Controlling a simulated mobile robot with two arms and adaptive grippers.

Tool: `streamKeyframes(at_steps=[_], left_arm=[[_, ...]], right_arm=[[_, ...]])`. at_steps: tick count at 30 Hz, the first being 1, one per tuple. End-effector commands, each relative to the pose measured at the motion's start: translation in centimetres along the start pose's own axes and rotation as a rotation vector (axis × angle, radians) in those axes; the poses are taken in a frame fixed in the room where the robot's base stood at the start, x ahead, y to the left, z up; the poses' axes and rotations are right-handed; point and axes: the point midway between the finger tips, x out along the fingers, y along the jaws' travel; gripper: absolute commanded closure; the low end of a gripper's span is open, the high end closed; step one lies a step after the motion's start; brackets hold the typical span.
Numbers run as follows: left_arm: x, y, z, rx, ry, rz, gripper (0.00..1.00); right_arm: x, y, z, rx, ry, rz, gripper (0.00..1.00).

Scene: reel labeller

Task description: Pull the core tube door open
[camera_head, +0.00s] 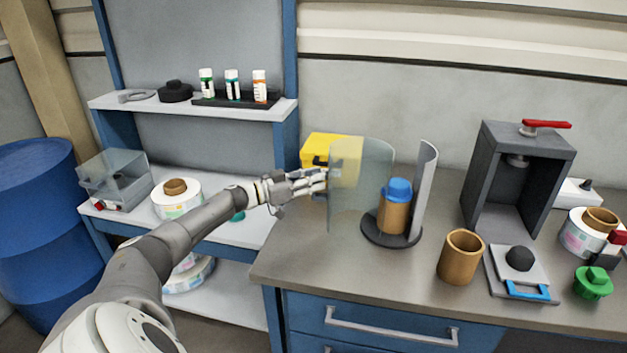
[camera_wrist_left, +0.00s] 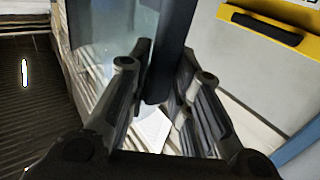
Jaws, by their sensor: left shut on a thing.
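The core tube door (camera_head: 362,185) is a clear curved panel on the left side of a round dark base (camera_head: 391,238). A brown core tube with a blue cap (camera_head: 393,212) stands upright on that base, and a curved grey wall (camera_head: 426,190) rises at its right. My left gripper (camera_head: 322,182) is at the door's left edge. In the left wrist view, its fingers (camera_wrist_left: 165,95) are closed around a dark upright bar at the edge of the clear panel, which I take as the door handle (camera_wrist_left: 168,45). The door stands swung away from the tube. My right gripper is not in view.
A yellow box (camera_head: 331,150) stands behind the gripper. On the counter at right are an open brown tube (camera_head: 461,257), a scale-like plate (camera_head: 520,275), a dark press (camera_head: 518,175) and a green knob (camera_head: 593,284). A shelf unit (camera_head: 200,112) stands at left.

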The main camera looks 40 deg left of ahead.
Motion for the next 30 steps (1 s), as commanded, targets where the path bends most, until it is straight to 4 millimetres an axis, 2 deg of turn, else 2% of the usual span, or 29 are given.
streamKeyframes(at_steps=[1, 2, 6, 7, 20, 30], left_arm=[[0.0, 0.0, 0.2, 0.002, -0.004, -0.001, 1.00], [0.0, 0.0, 0.2, 0.002, -0.004, -0.001, 0.78], [0.0, 0.0, 0.1, 0.001, -0.003, 0.000, 0.60], [0.0, 0.0, 0.1, 0.001, -0.003, 0.000, 0.59], [-0.6, 0.0, 0.1, 0.001, -0.002, 0.001, 0.59], [-4.3, 0.1, 0.2, 0.000, -0.006, 0.002, 0.59]], right_arm=[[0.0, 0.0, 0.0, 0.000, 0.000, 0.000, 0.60], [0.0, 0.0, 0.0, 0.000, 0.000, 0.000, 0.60], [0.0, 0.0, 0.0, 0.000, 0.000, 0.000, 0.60], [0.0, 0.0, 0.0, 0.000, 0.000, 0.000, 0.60], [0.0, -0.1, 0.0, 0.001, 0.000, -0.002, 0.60], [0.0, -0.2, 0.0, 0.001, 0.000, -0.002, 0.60]])
